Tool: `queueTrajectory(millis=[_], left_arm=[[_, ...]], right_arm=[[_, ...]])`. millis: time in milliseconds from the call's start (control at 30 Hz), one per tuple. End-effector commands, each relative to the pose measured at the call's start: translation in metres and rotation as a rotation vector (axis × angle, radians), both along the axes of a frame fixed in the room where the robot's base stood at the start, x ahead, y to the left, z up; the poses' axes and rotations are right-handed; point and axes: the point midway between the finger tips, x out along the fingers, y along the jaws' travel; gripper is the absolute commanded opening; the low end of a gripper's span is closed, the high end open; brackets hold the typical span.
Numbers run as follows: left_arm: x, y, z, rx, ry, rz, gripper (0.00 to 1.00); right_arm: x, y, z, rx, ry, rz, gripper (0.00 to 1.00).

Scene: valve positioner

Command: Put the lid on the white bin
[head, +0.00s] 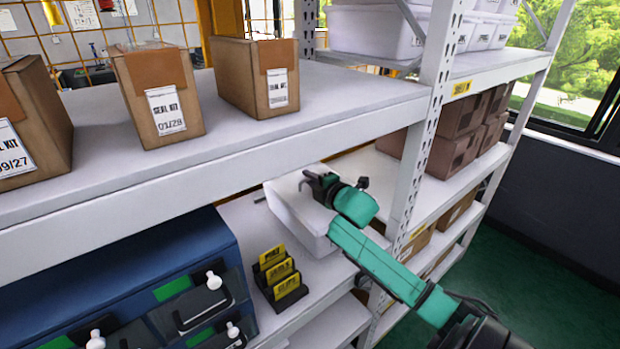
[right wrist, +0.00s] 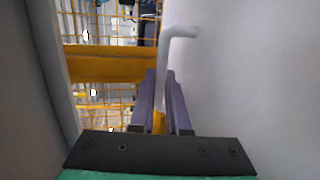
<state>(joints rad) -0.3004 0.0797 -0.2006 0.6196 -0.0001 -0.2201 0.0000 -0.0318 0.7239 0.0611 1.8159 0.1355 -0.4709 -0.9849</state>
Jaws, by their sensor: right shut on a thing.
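A white, box-like shape, which I take to be the white bin (head: 303,232), stands on the lower shelf, right of the yellow-labelled card holder. A pale flat top, likely the lid (head: 287,194), shows over it; I cannot tell whether it rests on the rim. My right gripper (head: 312,181) reaches in from the right above it. In the right wrist view its fingers (right wrist: 167,115) are shut on a pale bent rod, seemingly the lid's handle (right wrist: 178,34), beside a broad pale surface. My left gripper is out of view.
The upper shelf (head: 335,92) with cardboard boxes (head: 160,92) overhangs the bin. A perforated post (head: 425,120) stands close to my right arm. A black holder with yellow cards (head: 279,272) and a blue cabinet (head: 130,285) are to the left.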

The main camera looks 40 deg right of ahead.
Motion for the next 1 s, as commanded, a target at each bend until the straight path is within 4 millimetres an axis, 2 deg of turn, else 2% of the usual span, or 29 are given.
queueTrajectory(millis=[833, 900, 933, 967, 1000], left_arm=[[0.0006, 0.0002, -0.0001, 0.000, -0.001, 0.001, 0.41], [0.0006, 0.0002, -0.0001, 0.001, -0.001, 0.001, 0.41], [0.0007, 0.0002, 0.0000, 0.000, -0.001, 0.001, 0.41], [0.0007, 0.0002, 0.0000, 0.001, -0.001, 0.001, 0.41], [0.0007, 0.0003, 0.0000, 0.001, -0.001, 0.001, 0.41]], right_arm=[[0.0003, -0.0002, -0.0075, -0.001, 0.000, 0.000, 0.00], [0.0003, -0.0001, -0.0075, -0.001, 0.000, 0.000, 0.33], [0.0003, -0.0001, -0.0074, 0.000, 0.000, 0.000, 0.44], [0.0003, -0.0002, -0.0074, 0.000, 0.000, 0.000, 0.49], [0.0003, -0.0002, -0.0074, 0.000, 0.000, 0.000, 0.49]])
